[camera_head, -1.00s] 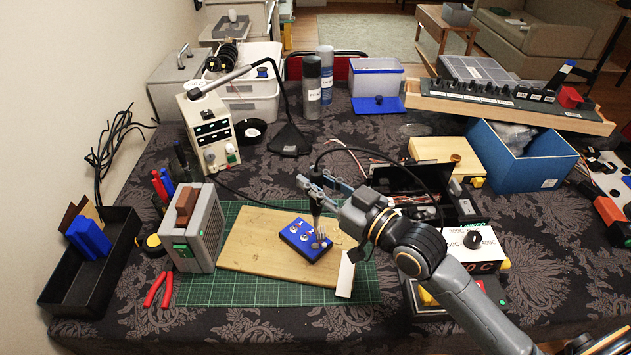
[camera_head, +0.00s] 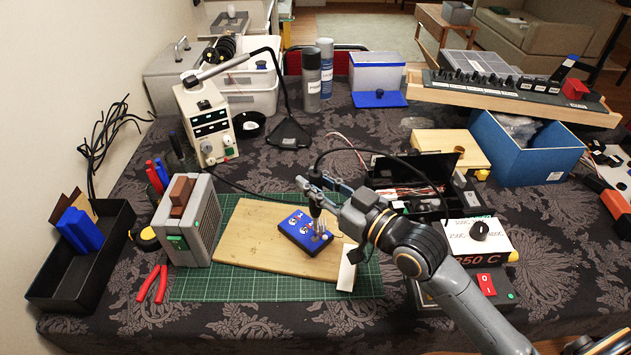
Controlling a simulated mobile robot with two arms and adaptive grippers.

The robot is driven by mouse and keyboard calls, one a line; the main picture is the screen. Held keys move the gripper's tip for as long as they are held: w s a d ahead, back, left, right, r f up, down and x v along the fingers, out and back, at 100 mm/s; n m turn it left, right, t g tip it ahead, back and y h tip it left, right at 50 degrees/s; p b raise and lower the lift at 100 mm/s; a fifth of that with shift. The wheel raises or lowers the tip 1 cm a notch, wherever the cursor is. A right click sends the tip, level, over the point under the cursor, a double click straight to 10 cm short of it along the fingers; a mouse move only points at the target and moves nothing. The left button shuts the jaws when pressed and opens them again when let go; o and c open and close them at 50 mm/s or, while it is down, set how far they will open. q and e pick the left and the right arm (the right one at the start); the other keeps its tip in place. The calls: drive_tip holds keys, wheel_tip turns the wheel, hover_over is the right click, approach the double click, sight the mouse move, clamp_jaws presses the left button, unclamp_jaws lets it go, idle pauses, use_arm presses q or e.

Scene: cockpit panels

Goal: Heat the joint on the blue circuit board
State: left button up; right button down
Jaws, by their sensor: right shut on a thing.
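The blue circuit board (camera_head: 299,232) lies on a wooden board (camera_head: 262,216) on the green cutting mat (camera_head: 200,287). Several small metallic parts stand on its top. My right gripper (camera_head: 318,190) is shut on a dark soldering iron (camera_head: 316,208) with a black cable. The iron points down at the right part of the circuit board. Whether its tip touches a joint is too small to tell. My left gripper is out of view.
A soldering station (camera_head: 476,238) with a knob stands at the right. A grey box (camera_head: 199,228), red pliers (camera_head: 152,284) and a black tray (camera_head: 105,262) are at the left. An open black case (camera_head: 407,180) lies behind my right gripper.

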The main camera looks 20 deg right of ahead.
drive_tip(key=shift+f, duration=0.55)
idle(0.4)
drive_tip(key=shift+f, duration=0.1)
idle(0.9)
wheel_tip(320, 180, up, 7)
drive_tip(key=p, duration=0.7)
drive_tip(key=shift+r+p, duration=0.2)
drive_tip(key=shift+p, duration=0.15)
drive_tip(key=shift+f, duration=0.1)
